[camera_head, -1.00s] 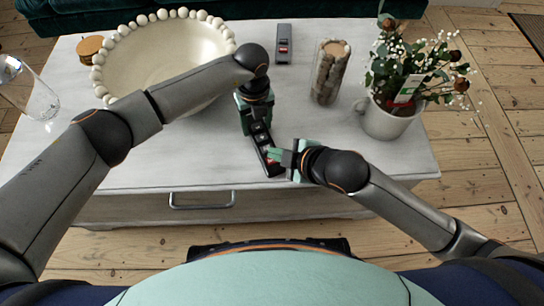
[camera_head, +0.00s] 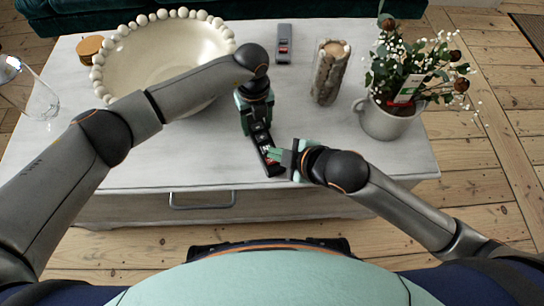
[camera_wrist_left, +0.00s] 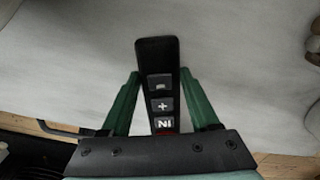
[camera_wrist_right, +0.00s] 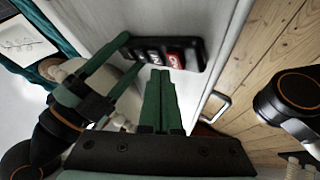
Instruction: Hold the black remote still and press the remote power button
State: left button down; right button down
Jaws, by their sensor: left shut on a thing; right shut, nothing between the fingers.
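The black remote (camera_head: 265,155) lies at the table's front edge, in the lower middle of the head view. My left gripper (camera_head: 259,127) is shut on its far part; in the left wrist view its fingers (camera_wrist_left: 160,80) flank the remote (camera_wrist_left: 158,55), with several dark buttons showing. My right gripper (camera_head: 273,154) is shut and empty beside the remote's near part. In the right wrist view the red button (camera_wrist_right: 174,58) shows near one end of the remote (camera_wrist_right: 195,52). The right fingertips (camera_wrist_right: 160,73) are close to that button; I cannot tell whether they touch.
A beaded bowl (camera_head: 165,60) stands at the left and a glass (camera_head: 35,98) at the far left. The white tabletop (camera_head: 330,135) has free room at centre right.

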aim_at(277, 163)
jog(key=shift+f, duration=0.45)
jog(key=shift+f, duration=0.45)
dwell(0.7)
jog(key=shift+r, duration=0.9)
jog(key=shift+r, duration=2.55)
